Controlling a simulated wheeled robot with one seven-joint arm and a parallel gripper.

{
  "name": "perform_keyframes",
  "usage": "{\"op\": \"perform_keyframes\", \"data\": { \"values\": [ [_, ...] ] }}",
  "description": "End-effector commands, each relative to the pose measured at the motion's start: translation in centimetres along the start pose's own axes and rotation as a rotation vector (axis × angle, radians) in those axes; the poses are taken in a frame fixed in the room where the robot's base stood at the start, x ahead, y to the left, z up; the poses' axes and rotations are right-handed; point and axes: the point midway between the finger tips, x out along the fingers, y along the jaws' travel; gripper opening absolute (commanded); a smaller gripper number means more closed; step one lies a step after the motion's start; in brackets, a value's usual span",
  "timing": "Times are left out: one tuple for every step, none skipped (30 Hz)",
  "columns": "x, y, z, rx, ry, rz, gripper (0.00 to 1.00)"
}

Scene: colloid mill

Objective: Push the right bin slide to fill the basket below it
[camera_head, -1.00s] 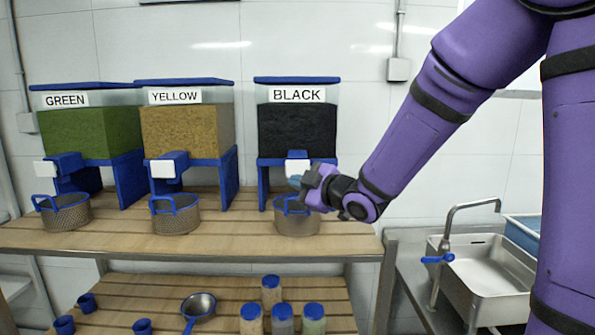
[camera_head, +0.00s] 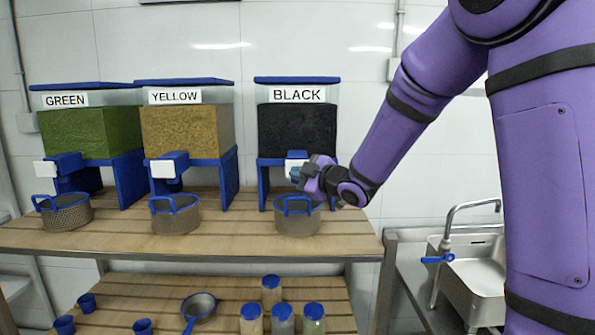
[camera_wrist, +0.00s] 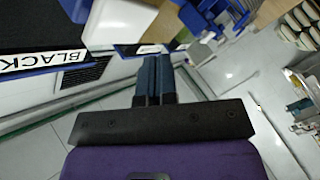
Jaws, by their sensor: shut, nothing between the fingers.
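The right bin, labelled BLACK (camera_head: 297,128), holds dark material and stands on a blue frame. Its slide, with a white front plate (camera_head: 291,163), sits under the bin at the front. A metal basket with a blue handle (camera_head: 297,219) stands below it on the wooden table; its contents cannot be made out. My gripper (camera_head: 295,174) is at the slide's front, above the basket, and partly covers the plate. Whether it touches the plate is unclear. In the wrist view the two fingers (camera_wrist: 153,62) are together with nothing between them, and the BLACK label (camera_wrist: 40,62) is at left.
The GREEN bin (camera_head: 90,132) and YELLOW bin (camera_head: 188,130) stand to the left, each with a basket below. A lower shelf holds several lidded jars, cups and a pan (camera_head: 199,305). A metal sink (camera_head: 473,275) is at the right. The table right of the basket is clear.

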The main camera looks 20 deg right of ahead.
Motion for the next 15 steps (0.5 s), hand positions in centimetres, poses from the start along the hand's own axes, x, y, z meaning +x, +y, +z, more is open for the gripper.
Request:
{"op": "perform_keyframes", "data": {
  "values": [
    [0.36, 0.24, 0.28, -0.001, -0.001, 0.0, 0.0],
    [0.52, 0.37, 0.38, -0.001, 0.0, 0.001, 0.0],
    [0.69, 0.51, 0.51, 0.0, 0.0, 0.001, 0.0],
    [0.8, 0.6, 0.6, 0.0, -0.001, 0.001, 0.0],
    [0.9, 0.67, 0.68, 0.0, 0.0, 0.001, 0.0],
    [1.02, 0.76, 0.76, 0.0, 0.0, 0.001, 0.0],
    [1.09, 0.82, 0.82, 0.0, 0.0, 0.001, 0.0],
    [1.15, 0.86, 0.86, 0.0, 0.0, 0.001, 0.0],
    [1.2, 0.89, 0.9, 0.0, 0.0, 0.001, 0.0],
    [1.22, 0.91, 0.92, 0.0, 0.0, 0.0, 0.0],
    [1.23, 0.91, 0.93, 0.0, 0.0, 0.0, 0.0],
    [1.24, 0.92, 0.93, 0.0, 0.0, 0.0, 0.0],
    [1.24, 0.92, 0.93, 0.0, 0.0, 0.0, 0.0],
    [1.24, 0.92, 0.93, 0.0, 0.0, 0.0, 0.0],
    [1.23, 0.92, 0.92, 0.0, 0.0, 0.0, 0.0]
  ]
}}
